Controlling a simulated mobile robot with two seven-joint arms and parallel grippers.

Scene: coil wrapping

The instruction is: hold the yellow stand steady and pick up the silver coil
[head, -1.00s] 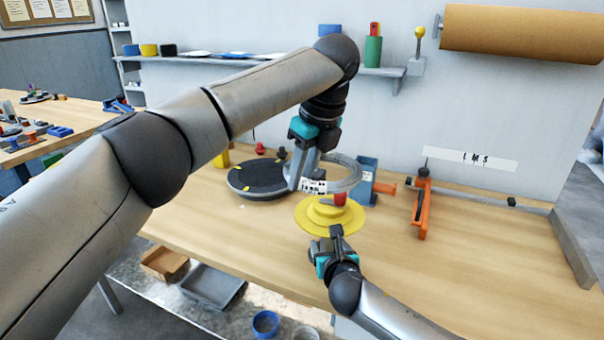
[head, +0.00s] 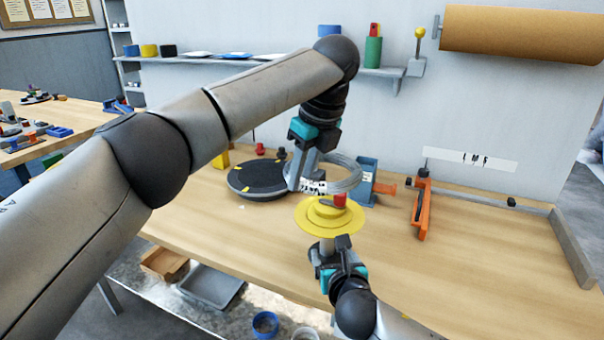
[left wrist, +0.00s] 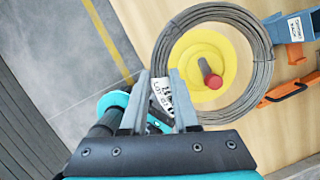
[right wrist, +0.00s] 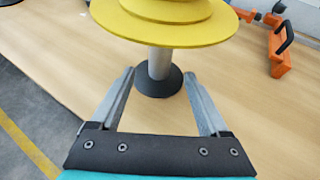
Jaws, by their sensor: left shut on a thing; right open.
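The silver coil (head: 346,186) is held by its near left side, at a white label, in my left gripper (head: 299,184). In the left wrist view the coil (left wrist: 265,60) rings the yellow stand (left wrist: 190,55) as seen from above. In the head view the coil is raised above and behind the yellow stand (head: 315,222), which has stepped discs and a red knob (head: 340,200). My right gripper (head: 335,243) is open, just in front of the stand. In the right wrist view its fingers point at the stand's grey post (right wrist: 160,62), with the post between and beyond the tips.
A black round turntable (head: 258,182) sits left of the coil. A blue holder (head: 366,180) stands behind right, and an orange clamp (head: 421,210) lies farther right. The wooden table (head: 480,255) is clear at the front right.

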